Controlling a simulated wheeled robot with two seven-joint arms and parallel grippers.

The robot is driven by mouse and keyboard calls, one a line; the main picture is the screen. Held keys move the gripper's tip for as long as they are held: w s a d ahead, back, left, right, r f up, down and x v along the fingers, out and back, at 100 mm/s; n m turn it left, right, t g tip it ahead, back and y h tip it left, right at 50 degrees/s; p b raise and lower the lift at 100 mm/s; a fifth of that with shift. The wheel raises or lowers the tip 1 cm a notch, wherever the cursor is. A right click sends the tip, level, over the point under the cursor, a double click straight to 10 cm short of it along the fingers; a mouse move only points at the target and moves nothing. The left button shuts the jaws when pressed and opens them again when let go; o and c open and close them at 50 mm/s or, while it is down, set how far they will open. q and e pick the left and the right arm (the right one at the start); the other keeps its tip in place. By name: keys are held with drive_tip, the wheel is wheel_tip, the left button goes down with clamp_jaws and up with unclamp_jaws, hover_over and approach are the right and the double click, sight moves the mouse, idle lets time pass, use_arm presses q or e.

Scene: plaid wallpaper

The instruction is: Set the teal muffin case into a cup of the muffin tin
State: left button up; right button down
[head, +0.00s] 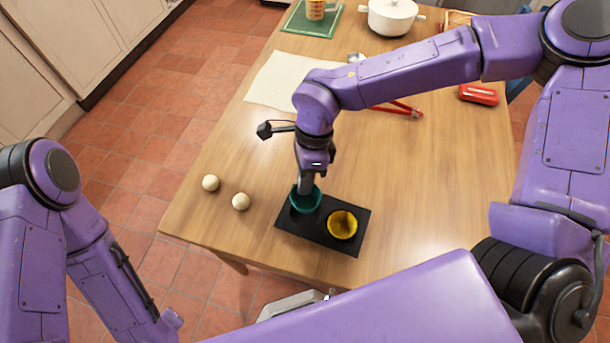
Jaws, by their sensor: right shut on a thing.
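The teal muffin case (311,208) is at the left cup of the black muffin tin (318,226). My right gripper (305,187) points down over that cup and is shut on the teal case. I cannot tell whether the case rests in the cup or hangs just above it. A yellow case (342,224) sits in the tin's right cup. My left arm is at the lower left, and its gripper is out of view.
Two pale balls (241,202) lie left of the tin. A cream sheet (281,80), red-handled tongs (407,108), a red box (479,94), a white pot (390,16) and a green board (298,19) lie farther back. The wooden table (420,180) is clear right of the tin.

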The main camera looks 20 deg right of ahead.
drive_tip(key=shift+f+b, duration=0.95)
drive_tip(key=shift+f, duration=2.35)
drive_tip(key=c, duration=1.2)
unclamp_jaws()
drive_tip(key=p+v, duration=0.8)
drive_tip(key=p, duration=0.1)
drive_tip(key=shift+w, duration=0.1)
